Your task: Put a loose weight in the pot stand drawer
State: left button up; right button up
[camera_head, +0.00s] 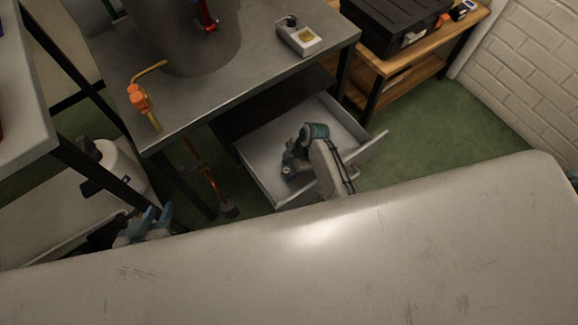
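The pot stand drawer (262,150) is pulled open under the grey stand top (270,75). Its pale floor and front panel (372,147) show. My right arm reaches over the drawer from the front, and my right gripper (291,168) points down inside or just above it. Its fingers are small and partly covered by the arm, so I cannot tell whether it is open or holds something. My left gripper (152,219) is low at the left, with two blue fingers apart and nothing seen between them. No loose weight can be made out clearly.
A large grey cylinder (185,35) stands on the stand, with an orange valve (138,97) and a small control box (299,36) near it. A wooden bench with a black case (395,22) is at right. A pale surface (440,245) fills the foreground.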

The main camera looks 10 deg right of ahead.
jog(key=p+v, duration=0.1)
jog(key=v, duration=0.2)
pick_arm(q)
jog(key=s+g+p, duration=0.1)
jog(key=s+a+g+p, duration=0.1)
jog(key=s+g, duration=0.1)
jog(key=shift+m+g+y, duration=0.3)
jog(key=shift+m+y, duration=0.1)
pick_arm(e)
jog(key=v, duration=0.9)
jog(key=shift+r, duration=0.15)
